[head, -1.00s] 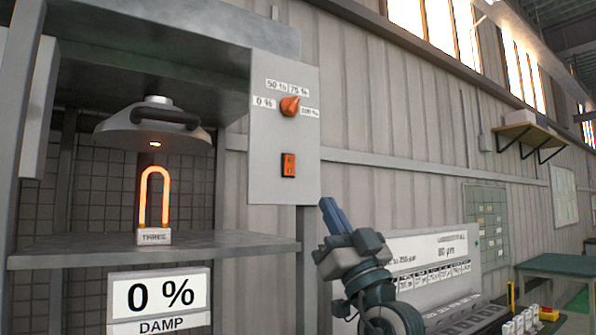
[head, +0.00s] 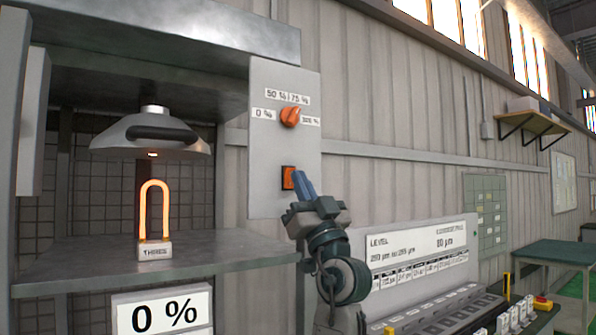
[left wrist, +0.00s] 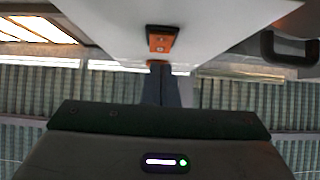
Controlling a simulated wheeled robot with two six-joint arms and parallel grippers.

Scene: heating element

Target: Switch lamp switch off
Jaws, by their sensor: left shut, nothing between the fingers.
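The lamp switch is a small orange rocker (head: 288,178) on the light grey control panel (head: 262,140), below the orange knob (head: 290,117). It also shows in the left wrist view (left wrist: 161,40). The lamp (head: 155,133) is a grey dome hanging over a glowing orange U-shaped element (head: 154,205); a small bright spot shows at its underside. My left gripper (head: 304,184) is shut and empty, its blue fingers just at the switch's right edge. In the left wrist view the fingertips (left wrist: 159,70) are close to the switch; contact cannot be told. My right gripper is out of view.
A metal shelf (head: 190,262) carries the element, with a "0 %" display (head: 162,315) below it. A sloped console (head: 420,262) with a row of controls stands to the right of my left arm. A green-topped table (head: 560,254) is farther right.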

